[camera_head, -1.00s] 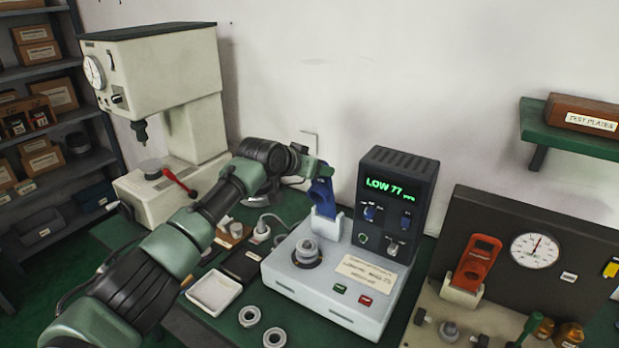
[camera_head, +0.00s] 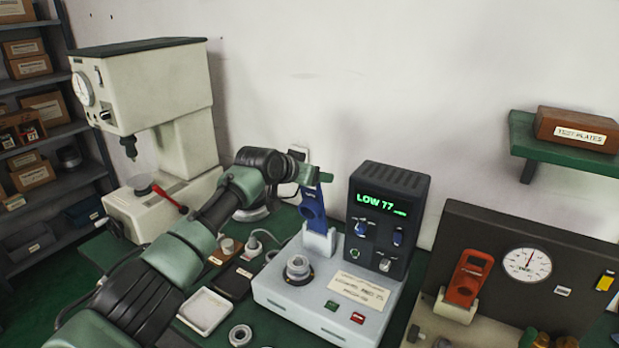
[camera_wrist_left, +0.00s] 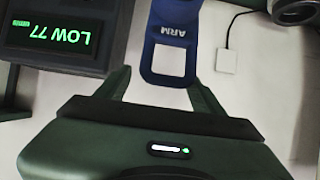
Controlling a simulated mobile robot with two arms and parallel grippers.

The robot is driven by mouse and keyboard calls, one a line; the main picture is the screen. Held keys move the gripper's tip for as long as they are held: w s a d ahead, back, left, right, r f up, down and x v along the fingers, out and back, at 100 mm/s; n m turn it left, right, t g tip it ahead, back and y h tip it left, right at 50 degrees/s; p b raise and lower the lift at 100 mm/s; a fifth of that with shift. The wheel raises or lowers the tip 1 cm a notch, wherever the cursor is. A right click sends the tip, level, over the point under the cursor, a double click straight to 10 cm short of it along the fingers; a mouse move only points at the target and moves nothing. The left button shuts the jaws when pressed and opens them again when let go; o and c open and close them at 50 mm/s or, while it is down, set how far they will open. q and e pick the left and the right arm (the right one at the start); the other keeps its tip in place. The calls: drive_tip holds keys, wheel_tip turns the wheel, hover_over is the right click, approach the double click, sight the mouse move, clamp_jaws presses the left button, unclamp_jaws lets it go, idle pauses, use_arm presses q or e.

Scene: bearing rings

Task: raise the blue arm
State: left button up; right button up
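The blue arm (camera_head: 313,206) stands upright in a white holder at the back left of the light grey tester (camera_head: 330,295). In the left wrist view, the blue arm (camera_wrist_left: 168,64), lettered ARM, has its end with a rectangular window near my fingertips. My left gripper (camera_head: 318,178) is at the top of the blue arm in the head view. A grey ring (camera_head: 298,267) sits on the tester. My right gripper is not in view.
The dark display box (camera_head: 388,215) reads LOW 77. An orange handle (camera_head: 466,278) and a dial board stand to the right. A white tray (camera_head: 205,311) and loose ring (camera_head: 240,335) lie in front left. A press (camera_head: 150,110) stands behind my arm.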

use_arm(q)
drive_tip(key=shift+f, duration=0.2)
drive_tip(key=shift+s+a, duration=0.15)
drive_tip(key=shift+a, duration=0.3)
drive_tip(key=shift+s+a+r+b, duration=0.2)
drive_tip(key=shift+s+b, duration=0.1)
drive_tip(key=shift+s, duration=0.05)
drive_tip(key=b+v, duration=0.2)
drive_tip(key=v, duration=0.4)
drive_tip(key=shift+s+r, duration=0.2)
drive_tip(key=shift+r, duration=0.05)
